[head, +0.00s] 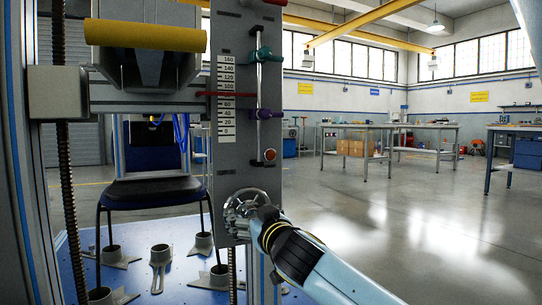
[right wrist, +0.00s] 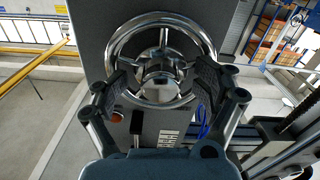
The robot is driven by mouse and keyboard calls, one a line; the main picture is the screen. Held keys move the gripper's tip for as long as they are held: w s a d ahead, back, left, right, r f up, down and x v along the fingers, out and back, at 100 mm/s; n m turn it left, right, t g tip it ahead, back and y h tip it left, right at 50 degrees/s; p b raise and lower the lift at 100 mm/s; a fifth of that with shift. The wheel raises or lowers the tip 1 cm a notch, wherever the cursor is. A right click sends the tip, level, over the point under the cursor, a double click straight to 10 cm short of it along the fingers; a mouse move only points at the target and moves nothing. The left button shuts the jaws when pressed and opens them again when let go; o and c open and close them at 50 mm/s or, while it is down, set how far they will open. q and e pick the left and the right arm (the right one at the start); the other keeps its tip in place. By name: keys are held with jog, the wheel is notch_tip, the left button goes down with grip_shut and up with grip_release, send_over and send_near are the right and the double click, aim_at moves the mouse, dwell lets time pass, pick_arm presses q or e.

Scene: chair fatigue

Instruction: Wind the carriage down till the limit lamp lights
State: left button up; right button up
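The carriage (head: 140,97) with a yellow roller (head: 146,36) stands above the chair (head: 150,193). Its red pointer (head: 226,94) lies across the white scale (head: 226,114), between the 100 and 60 marks. The limit lamp (head: 270,155) is an orange-red dome low on the grey panel; I cannot tell that it glows. It also shows in the right wrist view (right wrist: 117,116). The chrome handwheel (right wrist: 160,18) is below the scale. My right gripper (right wrist: 162,78) is at the wheel, its fingers spread on either side of the hub, with gaps visible. My left gripper is not in view.
A teal clamp (head: 263,54) and a purple clamp (head: 265,114) sit on a rod on the panel. The blue base plate (head: 180,250) bears several grey feet. Workbenches (head: 390,127) stand far behind. The floor to the right is clear.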

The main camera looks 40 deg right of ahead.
jog(key=shift+w+r, duration=0.1)
jog(key=shift+r, duration=0.1)
jog(key=c, duration=1.1)
jog(key=n+p, duration=0.2)
jog(key=n, duration=0.1)
jog(key=shift+r, duration=0.3)
jog(key=n+p, duration=0.1)
jog(key=n, duration=0.1)
jog(key=shift+f+n, duration=0.2)
jog(key=shift+n, duration=0.2)
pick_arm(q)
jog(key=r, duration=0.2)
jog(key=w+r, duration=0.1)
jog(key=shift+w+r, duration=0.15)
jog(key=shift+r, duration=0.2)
pick_arm(e)
jog(key=shift+f+n, duration=0.25)
jog(key=shift+n, duration=0.05)
